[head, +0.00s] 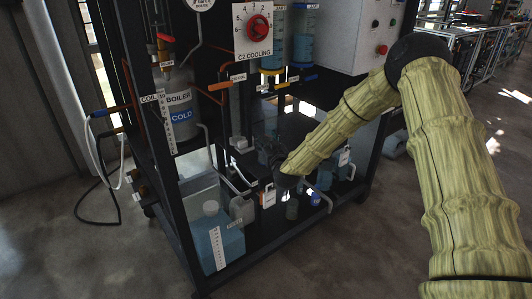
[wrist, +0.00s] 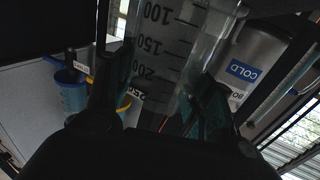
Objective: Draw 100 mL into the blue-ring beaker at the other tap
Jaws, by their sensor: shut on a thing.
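My gripper (head: 268,152) reaches into the middle of the dark-framed rig in the head view. In the wrist view my gripper (wrist: 158,78) is shut on a clear graduated glass vessel (wrist: 160,45), with marks 100, 150 and 200 showing. I see no blue ring on it, so I cannot tell if it is the blue-ring beaker. Its contents are not clear. In the head view my arm and the rig hide the held vessel. An orange lever (head: 229,84) and a blue lever (head: 300,78) show on the rig; which is the other tap is unclear.
The boiler (head: 181,115), labelled COLD, stands left of my gripper. A blue-filled tank (head: 218,238) and small bottles stand on the low shelf. Blue-filled cylinders (head: 303,38) hang above. Rig posts (head: 163,160) bound the space.

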